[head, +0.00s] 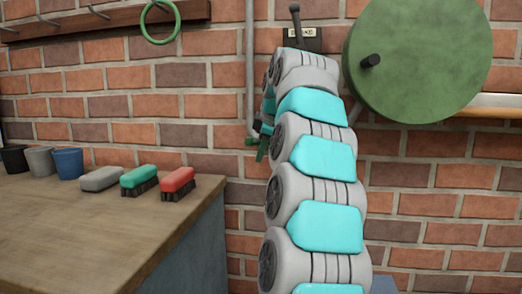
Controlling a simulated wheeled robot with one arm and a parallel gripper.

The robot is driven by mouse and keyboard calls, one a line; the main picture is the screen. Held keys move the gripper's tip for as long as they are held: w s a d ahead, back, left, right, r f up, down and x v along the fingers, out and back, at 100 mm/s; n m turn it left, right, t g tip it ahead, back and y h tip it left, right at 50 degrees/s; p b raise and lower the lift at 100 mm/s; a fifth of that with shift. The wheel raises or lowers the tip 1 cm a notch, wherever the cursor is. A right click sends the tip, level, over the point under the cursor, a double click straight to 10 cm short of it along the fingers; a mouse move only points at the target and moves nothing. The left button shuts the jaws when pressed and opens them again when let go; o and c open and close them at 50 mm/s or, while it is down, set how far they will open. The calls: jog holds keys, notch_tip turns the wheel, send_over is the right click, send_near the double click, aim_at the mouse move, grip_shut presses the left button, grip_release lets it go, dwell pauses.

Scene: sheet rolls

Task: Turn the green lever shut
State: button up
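A green lever (262,150) shows on the brick wall at the lower end of a grey vertical pipe (250,60). Its visible part hangs downward, just left of my arm. My arm rises in front of the wall and hides part of this area. A dark end part of my gripper (263,127) shows just above the lever, close to it. I cannot tell whether it touches the lever. Its fingers are mostly hidden behind my arm, so their opening does not show.
A large green wheel (420,60) is on the wall to the right. A small black lever on a labelled plate (305,40) is above. A workbench (90,225) at left holds brushes (178,180) and cups (68,163). A green ring (160,40) hangs from a rack.

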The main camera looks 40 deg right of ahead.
jog(key=o, duration=0.4)
jog(key=p+v, duration=0.1)
jog(key=v, duration=0.6)
jog(key=shift+s+r, duration=0.25)
jog(key=shift+r, duration=0.05)
jog(key=shift+a, duration=0.1)
dwell(0.3)
